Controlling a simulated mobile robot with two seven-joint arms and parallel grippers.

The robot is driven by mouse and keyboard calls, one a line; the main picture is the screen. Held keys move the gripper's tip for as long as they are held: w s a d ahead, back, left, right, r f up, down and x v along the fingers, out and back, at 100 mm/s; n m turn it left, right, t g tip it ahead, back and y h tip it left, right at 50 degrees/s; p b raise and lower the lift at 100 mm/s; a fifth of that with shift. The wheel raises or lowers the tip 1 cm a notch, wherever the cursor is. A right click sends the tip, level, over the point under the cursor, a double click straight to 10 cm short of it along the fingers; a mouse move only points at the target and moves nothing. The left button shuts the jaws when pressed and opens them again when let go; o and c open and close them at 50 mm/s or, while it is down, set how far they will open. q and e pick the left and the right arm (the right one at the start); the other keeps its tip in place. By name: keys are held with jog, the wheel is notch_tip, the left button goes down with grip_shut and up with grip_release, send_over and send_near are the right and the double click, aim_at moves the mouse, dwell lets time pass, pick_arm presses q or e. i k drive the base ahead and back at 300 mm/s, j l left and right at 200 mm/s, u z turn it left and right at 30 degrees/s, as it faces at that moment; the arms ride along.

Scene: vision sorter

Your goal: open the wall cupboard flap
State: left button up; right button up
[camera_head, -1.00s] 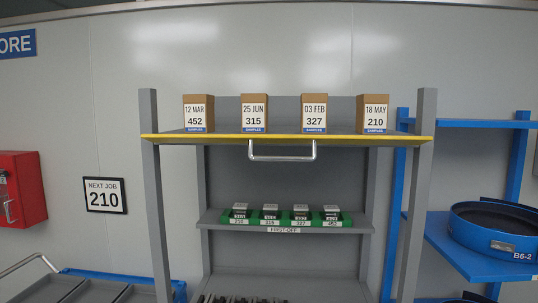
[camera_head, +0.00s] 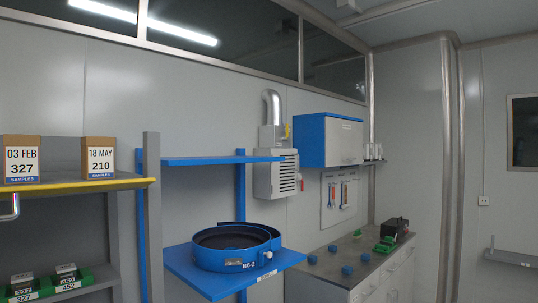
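The wall cupboard (camera_head: 329,141) hangs on the back wall right of centre, above a workbench. It has a blue side panel and a pale grey front flap (camera_head: 344,143). The flap looks closed and hangs down flat. A small label shows near its top edge; a handle is too small to make out. Neither of my grippers shows in this view.
A blue rack with a round blue bowl (camera_head: 235,262) marked B6-2 stands left of the workbench (camera_head: 335,272). A grey vented unit with a duct (camera_head: 275,175) is beside the cupboard. The shelf with sample boxes (camera_head: 98,158) is at left. Several blue knobs stand on the bench.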

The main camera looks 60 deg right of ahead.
aim_at(343, 138)
jog(key=z, duration=2.5)
jog(key=i+l+z, duration=0.35)
jog(key=i, duration=0.5)
jog(key=i+z, duration=0.4)
jog(key=i, duration=0.45)
jog(key=i+l+u, duration=0.15)
jog(key=i, duration=0.6)
jog(key=i+l+u, duration=0.1)
jog(key=i, duration=0.65)
jog(key=i+u, duration=0.15)
jog(key=u, duration=0.25)
jog(key=i+u, duration=0.2)
jog(key=u, duration=0.2)
jog(key=i+u, duration=0.2)
jog(key=u, duration=0.2)
jog(key=i+l+u, duration=0.1)
jog(key=u, duration=0.3)
